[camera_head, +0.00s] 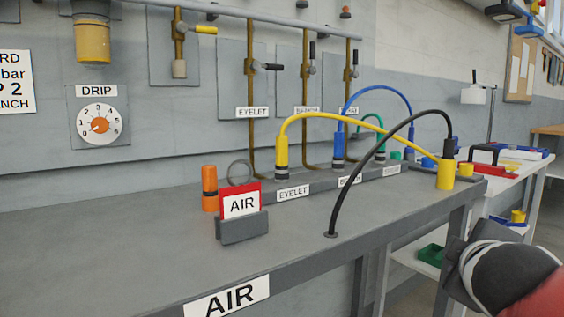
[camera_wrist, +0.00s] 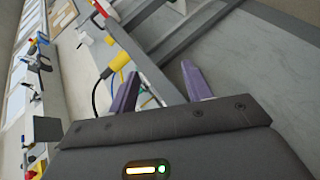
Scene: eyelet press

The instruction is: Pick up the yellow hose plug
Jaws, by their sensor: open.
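A yellow hose plug (camera_head: 446,174) with a black collar and a black hose stands at the right end of the grey bench. A yellow plug with a black hose also shows in the wrist view (camera_wrist: 121,62), beyond the left fingertip. Another yellow plug (camera_head: 281,152), on a yellow hose, stands at the EYELET label on the raised strip. My gripper (camera_wrist: 157,84) is open, its purple fingers apart with nothing between them. In the head view my dark wrist is at the lower right, beyond the bench's end; the fingers are not clear there.
The black hose (camera_head: 365,160) arcs over the bench from a hole in its top. A blue plug (camera_head: 337,148), an orange cylinder (camera_head: 209,188) and an AIR sign (camera_head: 241,203) stand on the bench. A white side table with small parts lies behind the bench's right end.

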